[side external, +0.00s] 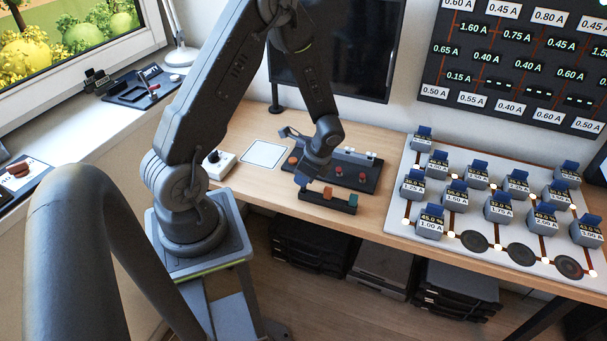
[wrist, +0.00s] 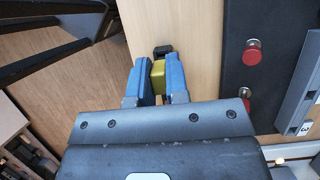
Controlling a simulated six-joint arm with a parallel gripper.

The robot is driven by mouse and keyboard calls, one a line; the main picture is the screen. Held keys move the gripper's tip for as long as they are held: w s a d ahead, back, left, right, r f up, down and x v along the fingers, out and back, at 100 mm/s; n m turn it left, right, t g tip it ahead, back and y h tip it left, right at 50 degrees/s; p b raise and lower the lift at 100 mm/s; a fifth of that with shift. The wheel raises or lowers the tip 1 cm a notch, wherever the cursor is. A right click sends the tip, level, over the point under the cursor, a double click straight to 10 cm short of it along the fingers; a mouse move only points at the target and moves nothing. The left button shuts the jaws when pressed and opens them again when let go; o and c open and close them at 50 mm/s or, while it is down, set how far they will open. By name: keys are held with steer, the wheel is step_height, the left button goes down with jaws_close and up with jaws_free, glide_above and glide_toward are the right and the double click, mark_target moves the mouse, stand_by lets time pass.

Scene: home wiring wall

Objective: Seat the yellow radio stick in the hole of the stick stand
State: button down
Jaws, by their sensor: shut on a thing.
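My gripper (wrist: 158,80) is shut on the yellow radio stick (wrist: 158,76), which sits between its two blue fingers in the wrist view. A small black piece (wrist: 163,50) shows just beyond the stick; I cannot tell if it is part of the stick or of a stand. In the side external view my gripper (side external: 303,180) is low over the wooden table, beside a dark rack (side external: 322,204) with an orange and a green block in it. The yellow stick is not clear there. I cannot make out the stand's hole in either view.
A dark panel with red knobs (side external: 339,170) lies close behind my gripper; a red knob (wrist: 252,55) shows at right in the wrist view. A white knob box (side external: 219,165) is at left. The table's front edge is near.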

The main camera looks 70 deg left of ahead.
steer(key=shift+f, duration=1.2)
steer(key=c, duration=1)
jaws_free()
steer(key=shift+c, duration=0.2)
steer(key=shift+r, duration=0.1)
steer(key=v, duration=1.3)
steer(key=shift+r, duration=0.3)
steer(key=shift+w+d, duration=0.1)
steer(key=shift+d, duration=0.1)
steer(key=s+d+r+n+t+h, duration=0.1)
steer(key=s+d+r+n+t, duration=0.3)
steer(key=r, duration=0.5)
steer(key=s+d+r+n+t+h, duration=0.2)
steer(key=s+d+r+n+t, duration=0.2)
steer(key=s+d+r, duration=0.4)
steer(key=shift+s+d+r+n+t, duration=0.2)
steer(key=shift+d+r+n+t, duration=0.4)
steer(key=shift+d, duration=0.65)
